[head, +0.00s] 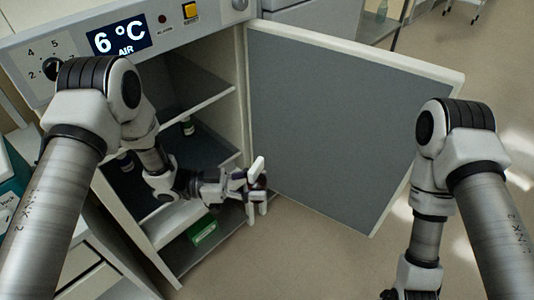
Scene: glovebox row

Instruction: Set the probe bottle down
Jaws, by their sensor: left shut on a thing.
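My left gripper (258,184) is in front of the open cabinet, near the door's hinge side. It is shut on a small dark thing (262,181), probably the probe bottle, mostly hidden by the fingers. The cabinet (245,95) has dark shelves (205,97); one small dark bottle with a light band (187,127) stands inside, and another (125,162) is partly hidden behind my left arm. My right arm hangs at the right; its gripper is cut off by the bottom edge.
The grey-panelled door (340,115) stands wide open to the right. A green box (202,231) lies on the lowest shelf. Floor (310,260) below the door is clear.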

